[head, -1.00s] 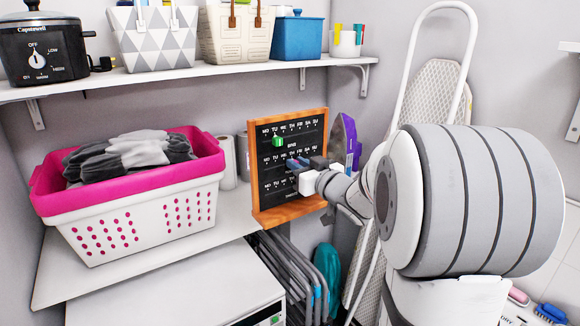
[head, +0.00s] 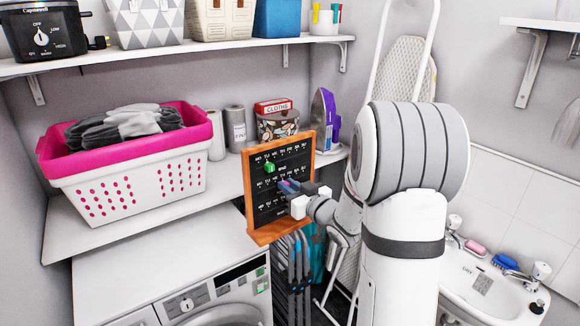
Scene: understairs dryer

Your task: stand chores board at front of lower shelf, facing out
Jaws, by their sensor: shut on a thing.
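The chores board (head: 264,200) is a black panel with white day letters, a wooden frame and foot, and a green piece (head: 270,167) on its face. It is upright, with its lettered face towards the camera. My gripper (head: 290,187) is at its lower right and shut on it; the exact contact is hard to see. The lower shelf (head: 150,215) is white and runs behind the board. The board's foot shows below the line of the shelf's front edge, apparently out in front of it.
A folded rack (head: 293,280) stands below the board. A washer (head: 205,295) is at left, a sink (head: 490,290) at right.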

